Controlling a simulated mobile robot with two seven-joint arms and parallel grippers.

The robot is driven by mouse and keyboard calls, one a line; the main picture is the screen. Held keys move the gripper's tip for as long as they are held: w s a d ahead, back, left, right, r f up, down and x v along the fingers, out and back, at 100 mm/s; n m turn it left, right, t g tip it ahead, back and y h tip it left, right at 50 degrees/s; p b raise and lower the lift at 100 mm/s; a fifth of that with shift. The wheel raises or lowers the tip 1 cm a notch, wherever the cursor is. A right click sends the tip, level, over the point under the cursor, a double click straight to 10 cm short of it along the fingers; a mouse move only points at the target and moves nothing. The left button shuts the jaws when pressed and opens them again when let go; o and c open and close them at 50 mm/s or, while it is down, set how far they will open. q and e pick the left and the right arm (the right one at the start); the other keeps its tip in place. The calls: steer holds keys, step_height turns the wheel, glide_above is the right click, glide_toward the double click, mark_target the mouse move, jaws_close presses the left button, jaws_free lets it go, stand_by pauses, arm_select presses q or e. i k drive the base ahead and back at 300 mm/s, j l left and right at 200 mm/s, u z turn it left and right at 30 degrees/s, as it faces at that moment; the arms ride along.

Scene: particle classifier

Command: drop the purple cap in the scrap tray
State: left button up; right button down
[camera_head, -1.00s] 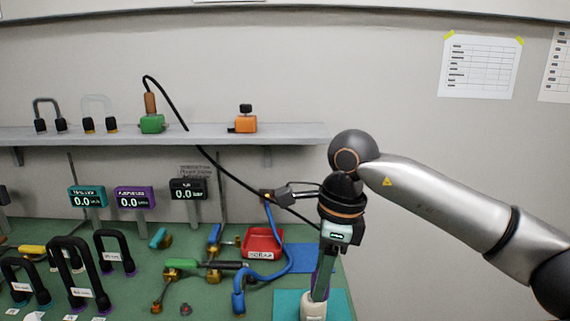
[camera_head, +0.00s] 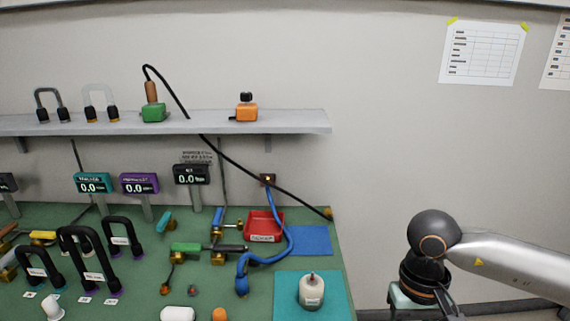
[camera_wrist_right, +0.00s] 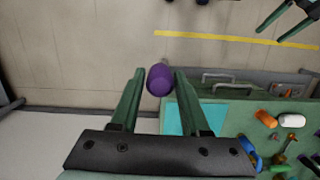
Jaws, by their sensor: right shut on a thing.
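The purple cap (camera_wrist_right: 160,85) is between the fingertips of my right gripper (camera_wrist_right: 159,74), which is shut on it in the right wrist view. The cap is held in the air, off the bench to the right. In the head view my right arm is at the lower right and its fingers are not clear. The red scrap tray (camera_head: 264,237) stands on the green bench, left of the blue mat, well to the left of my right arm. My left gripper (camera_wrist_right: 287,23) shows at the top right of the wrist view, its fingers apart and empty.
A white bottle (camera_head: 312,292) stands on the teal mat (camera_head: 340,285). A blue hose (camera_head: 288,250) curves beside the tray, and a black cable (camera_head: 250,177) hangs across above it. Several black handles and valve parts crowd the bench's left. The blue mat (camera_head: 312,240) is bare.

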mark_target(270, 229)
steer(key=i+l+u, duration=0.1)
steer(key=l, duration=0.25)
steer(key=i+l, duration=0.2)
steer(key=l, duration=0.15)
steer(key=i+l+u, duration=0.15)
steer(key=l, duration=0.15)
steer(key=u, duration=1.25)
steer(key=i+u, duration=0.2)
steer(key=i, duration=0.25)
